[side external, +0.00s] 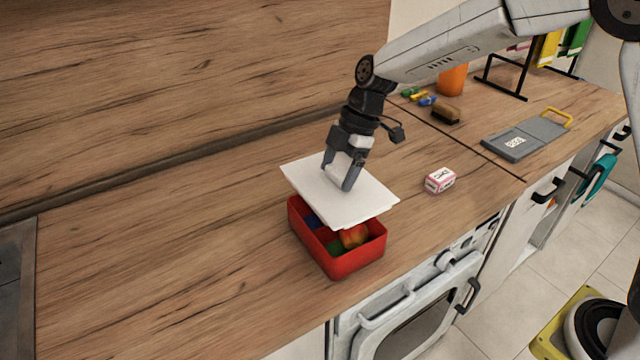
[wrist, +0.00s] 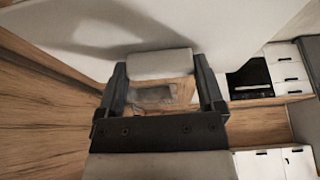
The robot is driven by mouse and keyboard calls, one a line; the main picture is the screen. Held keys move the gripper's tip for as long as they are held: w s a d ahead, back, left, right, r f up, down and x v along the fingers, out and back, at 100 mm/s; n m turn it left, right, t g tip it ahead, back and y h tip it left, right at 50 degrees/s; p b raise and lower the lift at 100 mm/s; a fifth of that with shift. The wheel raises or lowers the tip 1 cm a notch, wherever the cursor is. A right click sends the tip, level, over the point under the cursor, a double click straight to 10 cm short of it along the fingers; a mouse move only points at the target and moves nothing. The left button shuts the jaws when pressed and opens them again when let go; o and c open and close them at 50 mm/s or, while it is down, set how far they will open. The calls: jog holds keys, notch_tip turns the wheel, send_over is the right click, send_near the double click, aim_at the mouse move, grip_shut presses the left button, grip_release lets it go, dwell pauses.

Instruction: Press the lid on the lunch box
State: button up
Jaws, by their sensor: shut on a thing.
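A red lunch box (side external: 338,264) stands open on the wooden counter, with green, blue and red-yellow items inside. A white lid (side external: 330,201) is held above the box, tilted and apart from most of the rim; its far side hides part of the box. My gripper (side external: 343,180) is shut on the lid from above. In the wrist view, my gripper (wrist: 162,85) has a pale block between its fingers, and the white lid (wrist: 220,25) fills the top of the picture. Whether the lid touches the box's back edge cannot be told.
A small pink and white box (side external: 439,180) stands on the counter right of the lunch box. A brush (side external: 446,113), an orange cup (side external: 452,80) and a grey board with a yellow handle (side external: 524,138) lie farther back. The counter left of the lunch box is clear.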

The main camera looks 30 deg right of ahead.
jog(key=shift+f, duration=0.1)
jog(key=shift+f, duration=3.15)
jog(key=shift+f, duration=0.65)
dwell(1.3)
jog(key=o, duration=1)
jog(key=shift+c, duration=0.2)
jog(key=shift+r, duration=0.2)
jog(key=shift+r, duration=3.3)
